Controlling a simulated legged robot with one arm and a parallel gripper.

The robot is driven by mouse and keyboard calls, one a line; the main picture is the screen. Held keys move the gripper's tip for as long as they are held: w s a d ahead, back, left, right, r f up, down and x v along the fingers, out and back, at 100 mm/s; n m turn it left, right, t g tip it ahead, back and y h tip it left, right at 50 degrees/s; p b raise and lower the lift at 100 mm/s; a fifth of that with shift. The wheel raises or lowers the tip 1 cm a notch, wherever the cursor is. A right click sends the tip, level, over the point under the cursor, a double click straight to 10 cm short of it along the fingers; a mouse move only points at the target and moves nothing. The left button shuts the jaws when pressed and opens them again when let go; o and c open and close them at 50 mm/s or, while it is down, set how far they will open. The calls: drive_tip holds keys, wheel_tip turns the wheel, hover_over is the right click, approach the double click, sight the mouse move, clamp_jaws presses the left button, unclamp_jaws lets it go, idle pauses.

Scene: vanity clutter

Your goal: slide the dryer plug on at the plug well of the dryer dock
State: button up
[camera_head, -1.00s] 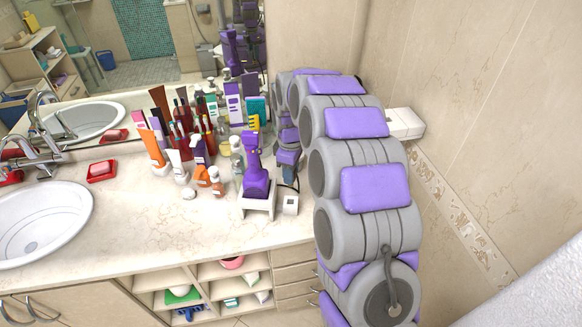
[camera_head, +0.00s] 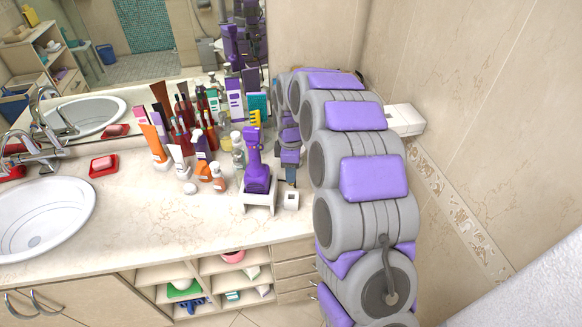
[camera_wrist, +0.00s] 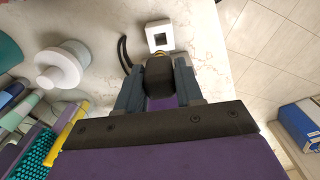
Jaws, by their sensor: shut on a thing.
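The dryer plug (camera_wrist: 159,77) is a dark block with a black cord. In the wrist view my gripper (camera_wrist: 160,88) is shut on it, with a finger on each side. The plug well (camera_wrist: 158,37) is a white square block with a dark square hole, just beyond the plug, apart from it or barely overlapping in this view. In the head view the well (camera_head: 291,199) stands on the counter beside the white dryer dock (camera_head: 259,203), which holds the purple dryer (camera_head: 256,170). My gripper (camera_head: 291,176) is just behind the well there; the plug is hard to make out.
Several bottles and tubes (camera_head: 205,140) crowd the counter left of the dock. A red soap dish (camera_head: 103,166) and the sink (camera_head: 42,215) lie further left. The wall (camera_head: 470,120) is close on the right. The counter in front of the dock (camera_head: 190,230) is clear.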

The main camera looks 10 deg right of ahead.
sight(292, 185)
drive_tip(key=shift+f, duration=2.6)
drive_tip(key=shift+f, duration=2)
idle(0.3)
drive_tip(key=o, duration=1.2)
drive_tip(key=shift+c, duration=0.2)
wheel_tip(292, 185, up, 17)
drive_tip(key=shift+r+p, duration=0.2)
drive_tip(key=shift+p, duration=0.6)
